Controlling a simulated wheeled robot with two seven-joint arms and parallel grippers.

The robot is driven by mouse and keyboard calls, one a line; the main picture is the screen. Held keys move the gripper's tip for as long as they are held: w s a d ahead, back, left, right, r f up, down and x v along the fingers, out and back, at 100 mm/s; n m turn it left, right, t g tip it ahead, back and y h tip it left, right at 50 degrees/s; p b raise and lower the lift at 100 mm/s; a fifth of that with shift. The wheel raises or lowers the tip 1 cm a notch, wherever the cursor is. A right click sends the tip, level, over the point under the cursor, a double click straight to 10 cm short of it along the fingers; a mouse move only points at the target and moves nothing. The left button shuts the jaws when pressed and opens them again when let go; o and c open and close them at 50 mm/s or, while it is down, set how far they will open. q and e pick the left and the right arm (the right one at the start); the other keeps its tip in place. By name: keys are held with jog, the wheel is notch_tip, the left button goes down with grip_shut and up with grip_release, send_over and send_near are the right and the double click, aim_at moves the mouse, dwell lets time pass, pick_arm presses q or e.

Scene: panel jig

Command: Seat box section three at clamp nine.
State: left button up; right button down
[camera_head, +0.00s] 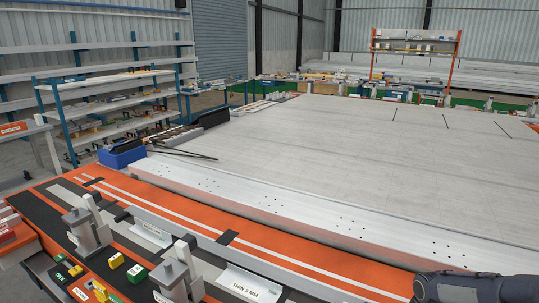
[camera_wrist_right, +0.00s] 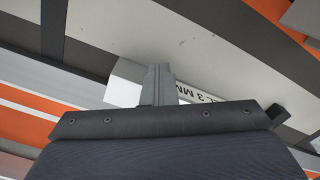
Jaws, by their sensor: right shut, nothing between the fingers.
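A long silver box section (camera_head: 300,213) with small dark holes lies along the near edge of the panel in the head view. No number is readable on it, so I cannot tell whether it is section three. Two grey upright clamps, one (camera_head: 90,228) farther left and one (camera_head: 178,277) nearer, stand at the lower left; I cannot read a nine on either. My right gripper (camera_wrist_right: 158,84) is shut and empty in the right wrist view, its fingers over a light piece marked "3 MM" (camera_wrist_right: 126,88). My left gripper is not in view.
A plate marked "THIN 3 MM" (camera_head: 250,284) lies by the nearer clamp. Yellow and green blocks (camera_head: 137,273) sit beside the clamps. A blue bin (camera_head: 122,154) stands at the panel's left corner. The wide grey panel (camera_head: 350,140) is mostly clear.

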jog(key=shift+s+a, duration=0.4)
jog(key=shift+s, duration=0.3)
jog(key=shift+r, duration=0.1)
notch_tip(320, 180, up, 8)
jog(key=p, duration=0.5)
